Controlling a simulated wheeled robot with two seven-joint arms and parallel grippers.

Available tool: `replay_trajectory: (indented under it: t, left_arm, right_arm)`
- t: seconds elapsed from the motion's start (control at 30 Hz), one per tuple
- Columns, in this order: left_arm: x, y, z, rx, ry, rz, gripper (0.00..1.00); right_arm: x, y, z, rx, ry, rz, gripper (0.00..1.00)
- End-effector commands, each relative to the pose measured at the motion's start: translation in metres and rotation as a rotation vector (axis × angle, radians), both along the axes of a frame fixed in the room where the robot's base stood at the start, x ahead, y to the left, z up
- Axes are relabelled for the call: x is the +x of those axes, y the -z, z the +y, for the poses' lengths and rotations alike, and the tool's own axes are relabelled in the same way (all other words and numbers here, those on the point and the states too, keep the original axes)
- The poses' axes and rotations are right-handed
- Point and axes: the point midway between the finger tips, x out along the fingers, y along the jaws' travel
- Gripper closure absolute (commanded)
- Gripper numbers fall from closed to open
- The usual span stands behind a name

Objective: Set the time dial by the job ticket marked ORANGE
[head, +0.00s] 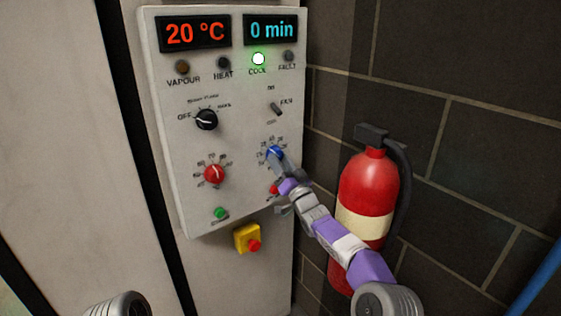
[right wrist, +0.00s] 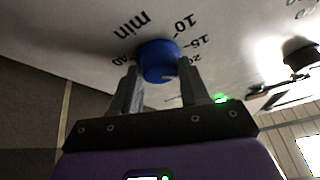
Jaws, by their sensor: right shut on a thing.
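The blue time dial (head: 274,152) is at the lower right of the white control panel (head: 165,120), with numbers around it. In the right wrist view the blue dial (right wrist: 157,50) sits between the two fingers, beside the "min" lettering. My right gripper (head: 279,163) is shut on the dial, and its fingers hide part of the scale and the pointer. The time display (head: 271,30) reads 0 min. My left gripper is out of view. I see no job ticket marked ORANGE.
The temperature display (head: 195,33) reads 20 °C, and the COOL lamp (head: 258,59) is lit. A red dial (head: 214,174), a black knob (head: 206,119) and a green button (head: 220,213) are nearby. A yellow box with a red button (head: 247,238) is below; a fire extinguisher (head: 368,185) stands right.

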Motion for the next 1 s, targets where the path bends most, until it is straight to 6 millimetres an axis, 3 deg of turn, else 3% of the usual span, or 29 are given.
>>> replay_trajectory:
  t: [0.67,0.7,0.83,1.0]
  left_arm:
    - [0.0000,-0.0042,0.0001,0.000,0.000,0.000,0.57]
    - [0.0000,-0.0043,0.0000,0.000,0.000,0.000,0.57]
    - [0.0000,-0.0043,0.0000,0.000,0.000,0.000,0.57]
    - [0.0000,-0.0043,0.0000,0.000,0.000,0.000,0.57]
  right_arm:
    - [0.0002,-0.0004,-0.0006,-0.050,0.000,-0.040,0.86]
    - [0.0002,-0.0005,-0.0006,-0.050,0.000,-0.040,0.52]
    - [0.0002,-0.0004,-0.0006,-0.050,-0.001,-0.039,0.32]
    - [0.0003,-0.0002,-0.0007,-0.050,0.000,-0.038,0.30]
